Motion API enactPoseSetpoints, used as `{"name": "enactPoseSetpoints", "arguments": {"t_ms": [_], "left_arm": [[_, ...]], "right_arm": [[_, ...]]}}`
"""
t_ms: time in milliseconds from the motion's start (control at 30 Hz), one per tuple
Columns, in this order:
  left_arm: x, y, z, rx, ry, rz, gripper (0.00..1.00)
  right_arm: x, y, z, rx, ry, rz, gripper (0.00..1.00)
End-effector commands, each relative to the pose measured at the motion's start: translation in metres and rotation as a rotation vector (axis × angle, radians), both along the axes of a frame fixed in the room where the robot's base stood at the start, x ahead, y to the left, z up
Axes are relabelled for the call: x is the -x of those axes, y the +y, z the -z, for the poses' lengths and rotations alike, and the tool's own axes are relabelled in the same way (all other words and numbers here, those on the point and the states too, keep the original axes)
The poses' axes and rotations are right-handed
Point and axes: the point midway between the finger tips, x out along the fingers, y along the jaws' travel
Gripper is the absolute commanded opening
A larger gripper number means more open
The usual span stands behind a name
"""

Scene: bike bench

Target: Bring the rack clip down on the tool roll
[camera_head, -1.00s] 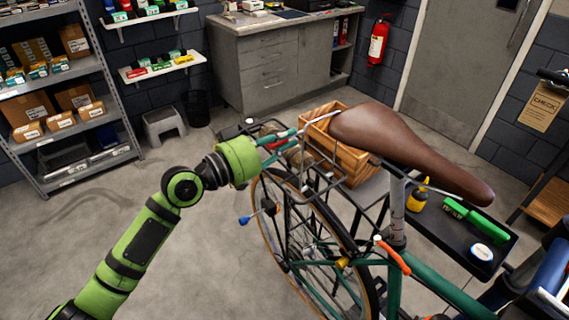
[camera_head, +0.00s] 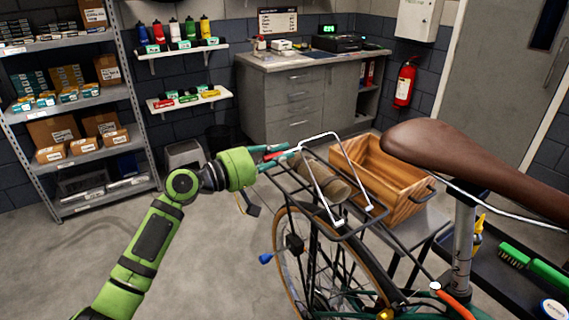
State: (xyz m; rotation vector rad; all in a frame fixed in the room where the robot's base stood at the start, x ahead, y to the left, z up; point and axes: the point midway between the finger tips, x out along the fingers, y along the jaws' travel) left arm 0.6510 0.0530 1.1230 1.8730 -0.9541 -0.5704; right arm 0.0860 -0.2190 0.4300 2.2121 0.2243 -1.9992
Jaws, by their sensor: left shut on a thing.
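The tool roll (camera_head: 324,180) is a tan and brown cylinder lying on the black rear rack (camera_head: 384,226) of the bike. The rack clip (camera_head: 318,172) is a pale wire bail. Its lower ends sit at the rack on the near side of the roll, and its raised crossbar stands above the roll, tilted away. My left gripper (camera_head: 284,153) comes in from the left and is shut on the clip near its upper left corner; the fingertips are small and partly unclear. My right gripper is not in view.
An open wooden crate (camera_head: 398,195) stands just right of the roll. The brown saddle (camera_head: 465,165) juts in at right. The rear wheel (camera_head: 335,270) is below the rack. A black tray (camera_head: 500,275) holds a green brush. The floor at left is clear.

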Motion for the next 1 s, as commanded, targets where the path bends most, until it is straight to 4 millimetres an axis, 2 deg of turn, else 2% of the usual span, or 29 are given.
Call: {"name": "enactPoseSetpoints", "arguments": {"t_ms": [33,133,533,867,900,933,1000], "left_arm": [[-0.002,0.000,0.006,0.019,0.018,0.004,0.00],[-0.006,0.002,0.012,0.047,0.056,0.005,0.00],[-0.012,0.007,0.021,0.090,0.118,0.006,0.00],[-0.012,0.007,0.021,0.090,0.118,0.006,0.00],[-0.012,0.007,0.021,0.090,0.118,0.006,0.30],[-0.012,0.007,0.021,0.090,0.118,0.006,0.39],[-0.012,0.007,0.021,0.090,0.119,0.005,0.39]], "right_arm": [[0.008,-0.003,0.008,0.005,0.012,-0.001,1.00],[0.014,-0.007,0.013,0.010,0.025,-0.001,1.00],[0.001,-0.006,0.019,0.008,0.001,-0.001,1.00],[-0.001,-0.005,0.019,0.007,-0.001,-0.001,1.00],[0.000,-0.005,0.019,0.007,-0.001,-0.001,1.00],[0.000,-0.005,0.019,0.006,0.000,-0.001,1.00],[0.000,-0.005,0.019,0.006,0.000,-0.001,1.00]]}}
